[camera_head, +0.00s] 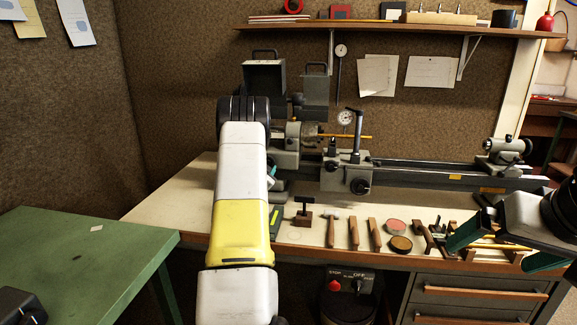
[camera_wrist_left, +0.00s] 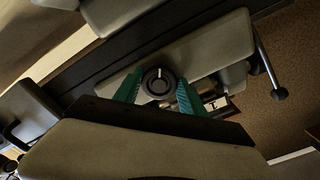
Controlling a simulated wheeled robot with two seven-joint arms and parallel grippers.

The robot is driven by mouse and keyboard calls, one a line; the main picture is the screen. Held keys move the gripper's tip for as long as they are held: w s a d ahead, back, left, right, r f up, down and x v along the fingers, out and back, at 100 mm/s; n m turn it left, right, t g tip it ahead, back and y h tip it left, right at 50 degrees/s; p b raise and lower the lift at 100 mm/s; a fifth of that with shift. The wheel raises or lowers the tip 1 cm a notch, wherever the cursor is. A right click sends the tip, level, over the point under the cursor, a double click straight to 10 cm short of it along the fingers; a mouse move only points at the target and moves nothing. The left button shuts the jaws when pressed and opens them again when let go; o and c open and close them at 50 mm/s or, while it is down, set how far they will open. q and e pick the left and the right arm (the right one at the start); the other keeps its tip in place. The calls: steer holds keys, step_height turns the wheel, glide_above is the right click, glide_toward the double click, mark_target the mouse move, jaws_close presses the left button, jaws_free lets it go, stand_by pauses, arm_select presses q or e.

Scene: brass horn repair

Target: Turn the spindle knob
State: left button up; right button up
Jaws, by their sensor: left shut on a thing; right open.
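The spindle knob (camera_wrist_left: 158,81) shows in the left wrist view as a round dark knob with a pale line mark, on the grey headstock of the lathe. My left gripper (camera_wrist_left: 158,89) has its teal fingers on either side of the knob and is shut on it. In the head view my left arm hides the knob and most of that gripper; only a bit of teal finger shows beside the arm. My right gripper (camera_head: 490,255) is open and empty at the right, above the front of the bench.
The lathe bed (camera_head: 430,172) runs right to the tailstock (camera_head: 503,150). Along the bench front lie a hammer (camera_head: 330,228), wooden-handled tools (camera_head: 354,232), round tins (camera_head: 399,244) and a dark T-handled block (camera_head: 304,212). A green table (camera_head: 70,255) stands at the left.

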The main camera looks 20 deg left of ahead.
stand_by(0.3)
arm_select(q)
steer(key=o, duration=1.4)
steer(key=shift+c, duration=0.2)
steer(key=v, duration=0.7)
steer(key=shift+s, duration=0.4)
steer(key=shift+d, duration=0.1)
